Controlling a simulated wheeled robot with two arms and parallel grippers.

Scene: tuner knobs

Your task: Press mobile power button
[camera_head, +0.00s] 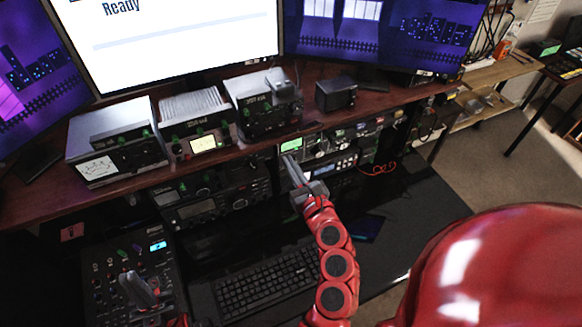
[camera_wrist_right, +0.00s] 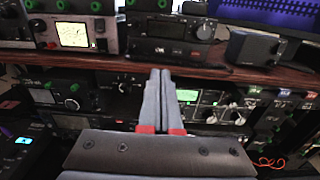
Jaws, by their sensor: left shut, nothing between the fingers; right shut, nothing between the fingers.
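My right gripper (camera_head: 290,162) is shut and empty, its fingertips in front of the radio units under the shelf. The right wrist view shows its closed fingers (camera_wrist_right: 160,82) pointing at a unit with a green display (camera_wrist_right: 187,96). That unit (camera_head: 291,146) also shows in the head view, above a unit with a pale blue display (camera_head: 333,167). I cannot tell which unit is the mobile, and its power button is too small to make out. Contact is not clear. My left gripper (camera_head: 130,280) is shut and empty over the mixer-like panel (camera_head: 100,270) at lower left.
Several radios, including a grey-topped one (camera_head: 115,140), and a black speaker box (camera_head: 336,94) stand on the wooden shelf (camera_head: 235,153). A keyboard (camera_head: 266,283) and a dark phone-like slab (camera_head: 369,228) lie on the desk. Orange cable (camera_head: 378,169) hangs right of the units.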

